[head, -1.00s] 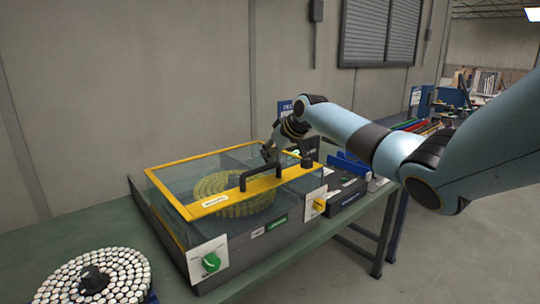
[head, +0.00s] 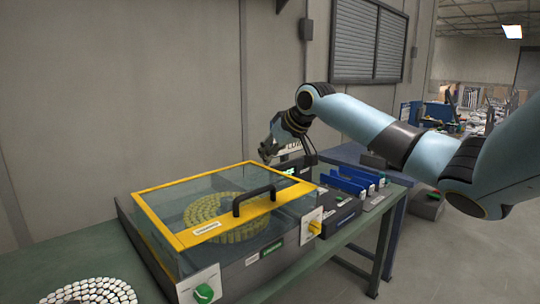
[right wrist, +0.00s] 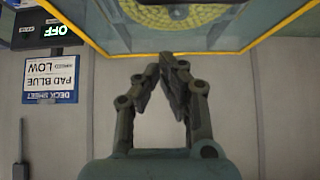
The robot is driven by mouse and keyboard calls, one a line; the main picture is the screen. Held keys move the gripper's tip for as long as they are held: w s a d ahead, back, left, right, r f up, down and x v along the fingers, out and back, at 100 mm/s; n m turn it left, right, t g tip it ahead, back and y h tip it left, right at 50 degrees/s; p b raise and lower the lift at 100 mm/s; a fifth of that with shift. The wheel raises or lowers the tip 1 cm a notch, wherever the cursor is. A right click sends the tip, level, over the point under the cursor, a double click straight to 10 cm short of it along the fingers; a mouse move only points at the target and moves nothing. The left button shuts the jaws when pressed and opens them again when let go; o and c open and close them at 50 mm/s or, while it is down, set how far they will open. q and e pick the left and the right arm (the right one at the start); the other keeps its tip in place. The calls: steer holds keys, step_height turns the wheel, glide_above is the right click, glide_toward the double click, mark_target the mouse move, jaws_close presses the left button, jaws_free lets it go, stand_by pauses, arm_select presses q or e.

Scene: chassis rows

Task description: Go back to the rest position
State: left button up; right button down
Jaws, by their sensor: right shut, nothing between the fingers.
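My right gripper (head: 268,156) is shut and empty, raised above the far right corner of a glass-lidded machine (head: 225,225) with a yellow frame. It also shows in the right wrist view (right wrist: 172,58), its fingertips together. My right arm comes in from the right of the head view. The machine's lid is down, with a black handle (head: 254,200) on its yellow bar. A ring of yellow pieces lies under the glass. My left gripper is not in view.
A round tray of white pieces (head: 95,292) stands at the bottom left, cut off by the frame. Blue racks (head: 350,180) stand right of the machine on the green bench. A sign (right wrist: 50,78) and a display reading OFF (right wrist: 55,31) show in the wrist view.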

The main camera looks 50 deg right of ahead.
steer(key=s+a+f+n+g, duration=0.3)
steer(key=s+a+f, duration=1.2)
steer(key=a, duration=0.3)
steer(key=s+a+m+g, duration=0.1)
steer(key=s+a, duration=0.3)
steer(key=s, duration=0.6)
steer(key=s+a+g, duration=0.1)
steer(key=s+a, duration=0.3)
steer(key=s, duration=0.5)
steer(key=s+d+f+b, duration=0.1)
steer(key=f+b, duration=0.3)
steer(key=f, duration=0.9)
steer(key=s+d+f+g+b, duration=0.1)
steer(key=s+f+b, duration=0.15)
steer(key=f, duration=1.05)
steer(key=s+d+f+b, duration=0.1)
steer(key=f+b, duration=0.3)
steer(key=f, duration=0.9)
arm_select(q)
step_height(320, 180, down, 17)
steer(key=b, duration=0.6)
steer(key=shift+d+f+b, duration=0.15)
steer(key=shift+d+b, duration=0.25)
arm_select(e)
steer(key=s+f+g, duration=0.1)
steer(key=s+f, duration=1.6)
steer(key=f, duration=0.3)
steer(key=shift+d+f+m+g, duration=0.2)
steer(key=shift+d+m+g, duration=0.15)
steer(key=shift+m+g, duration=0.05)
